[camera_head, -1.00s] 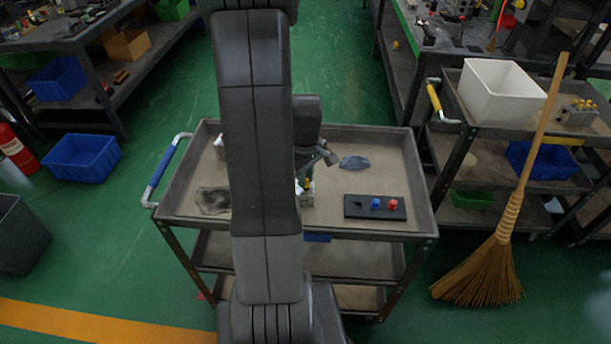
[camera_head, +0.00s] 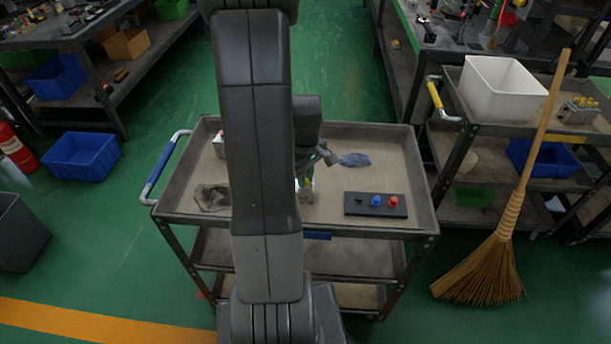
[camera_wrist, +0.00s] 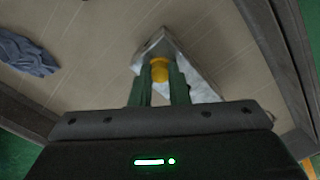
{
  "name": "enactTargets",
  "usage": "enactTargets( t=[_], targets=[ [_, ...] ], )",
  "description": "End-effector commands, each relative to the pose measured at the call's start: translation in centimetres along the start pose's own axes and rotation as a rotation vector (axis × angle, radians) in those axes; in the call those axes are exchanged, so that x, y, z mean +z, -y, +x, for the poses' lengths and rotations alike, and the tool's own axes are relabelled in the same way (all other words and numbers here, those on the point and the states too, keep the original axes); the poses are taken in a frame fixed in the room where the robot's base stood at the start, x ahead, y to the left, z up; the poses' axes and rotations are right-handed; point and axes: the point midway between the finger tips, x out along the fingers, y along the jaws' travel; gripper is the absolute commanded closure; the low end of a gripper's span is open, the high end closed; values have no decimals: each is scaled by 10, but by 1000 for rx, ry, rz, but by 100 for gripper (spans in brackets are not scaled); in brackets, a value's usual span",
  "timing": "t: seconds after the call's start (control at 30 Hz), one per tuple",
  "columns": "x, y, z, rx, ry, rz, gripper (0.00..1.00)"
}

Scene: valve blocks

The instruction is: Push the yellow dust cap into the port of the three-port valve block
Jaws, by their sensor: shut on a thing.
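The yellow dust cap (camera_wrist: 160,68) sits between the two green fingertips of my gripper (camera_wrist: 159,80), which is shut on it. The metal valve block (camera_wrist: 158,46) lies directly beyond the cap in the wrist view, partly covered by the fingers. The cap overlaps the block in this view; I cannot tell how far it is in a port. In the head view the valve block (camera_head: 306,197) stands on the cart top, partly hidden behind my arm, with my gripper (camera_head: 305,181) just over it. The ports cannot be made out.
A black holder (camera_head: 360,211) with a blue cap (camera_head: 376,200) and a red cap (camera_head: 394,201) lies right of the block. A blue rag (camera_head: 355,160) and a grey cloth (camera_head: 212,198) lie on the cart top (camera_head: 400,165), which has a raised rim.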

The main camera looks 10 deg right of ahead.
Motion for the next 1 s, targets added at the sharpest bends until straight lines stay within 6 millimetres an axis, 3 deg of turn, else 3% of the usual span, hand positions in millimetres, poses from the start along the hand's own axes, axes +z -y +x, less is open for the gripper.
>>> enactTargets(
  t=[0.07,0.1,0.23,0.53,0.67,1.0],
  targets=[
    [0,0,2,0,0,0,100],
    [0,0,2,0,0,0,83],
    [0,0,1,0,0,0,59],
    [0,0,0,0,0,0,59],
    [0,0,-10,2,-2,0,59],
    [-1,-1,-80,5,-5,0,59]
  ],
)
